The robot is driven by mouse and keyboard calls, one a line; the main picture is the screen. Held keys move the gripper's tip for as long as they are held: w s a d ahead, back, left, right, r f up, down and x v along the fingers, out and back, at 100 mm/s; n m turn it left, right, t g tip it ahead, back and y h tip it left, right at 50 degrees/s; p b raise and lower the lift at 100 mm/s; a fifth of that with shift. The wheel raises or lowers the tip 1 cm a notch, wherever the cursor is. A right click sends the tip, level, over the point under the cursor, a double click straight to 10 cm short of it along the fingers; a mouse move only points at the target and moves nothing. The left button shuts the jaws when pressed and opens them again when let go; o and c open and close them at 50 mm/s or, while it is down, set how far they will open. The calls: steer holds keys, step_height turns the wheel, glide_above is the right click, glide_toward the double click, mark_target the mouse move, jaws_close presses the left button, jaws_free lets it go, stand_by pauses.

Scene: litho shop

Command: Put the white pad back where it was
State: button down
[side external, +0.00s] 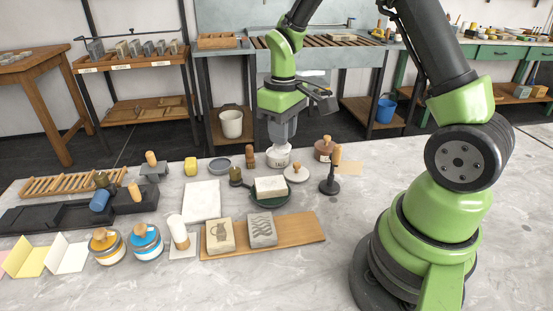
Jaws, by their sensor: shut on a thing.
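My gripper (281,141) points straight down near the middle of the table and is shut on what looks like the white pad. The fingers hide most of the held thing. A white, labelled pot (278,158) is directly below the fingertips; I cannot tell whether the held thing touches it. A flat white disc with a wooden knob (296,174) lies just to the right and nearer the camera. A pale block (270,186) sits on a dark green round plate (268,202) in front of the gripper.
A brown knobbed pot (325,150) and a dark upright stand (330,180) are close on the right. A wooden board (292,235) bears two blocks. The table's right middle is clear.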

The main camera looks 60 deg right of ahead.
steer(key=w+d+f+m, duration=0.25)
steer(key=d+m, duration=0.65)
steer(key=d, duration=0.5)
steer(key=f, duration=0.5)
steer(key=shift+w+d+f, duration=0.1)
steer(key=shift+w+d, duration=0.15)
steer(key=shift+d, duration=0.15)
steer(key=shift+f, duration=2.15)
steer(key=shift+f, duration=0.15)
steer(key=c, duration=1)
jaws_free()
steer(key=shift+c, duration=0.2)
